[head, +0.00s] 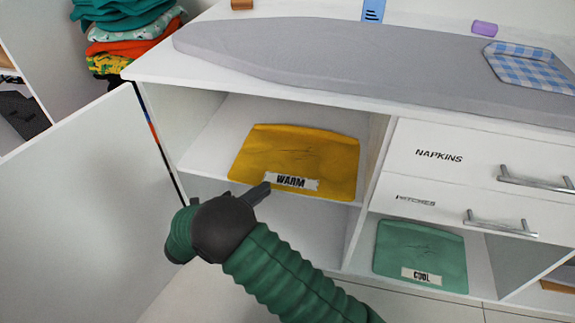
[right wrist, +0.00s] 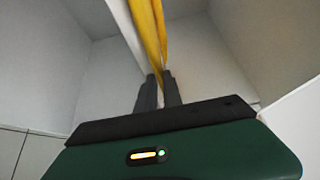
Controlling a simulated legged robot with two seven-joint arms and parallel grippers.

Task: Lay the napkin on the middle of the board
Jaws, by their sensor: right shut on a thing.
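A blue-and-white checked cloth (head: 530,70), which looks like the napkin, lies on the right end of the grey ironing board (head: 330,62), off its middle. My right gripper (head: 264,188) is low in front of the open cubby, well below the board. It is shut on the front edge of the yellow pouch marked WARM (head: 295,155). In the right wrist view the pouch edge (right wrist: 152,35) runs up from between the fingertips (right wrist: 161,88). My left gripper is not in view.
Drawers marked NAPKINS (head: 440,157) and PATCHES (head: 420,203) are closed. A green COOL pouch (head: 425,250) lies below them. A white door (head: 85,200) stands open at left. Folded clothes (head: 125,30) are stacked behind. The board's middle is bare.

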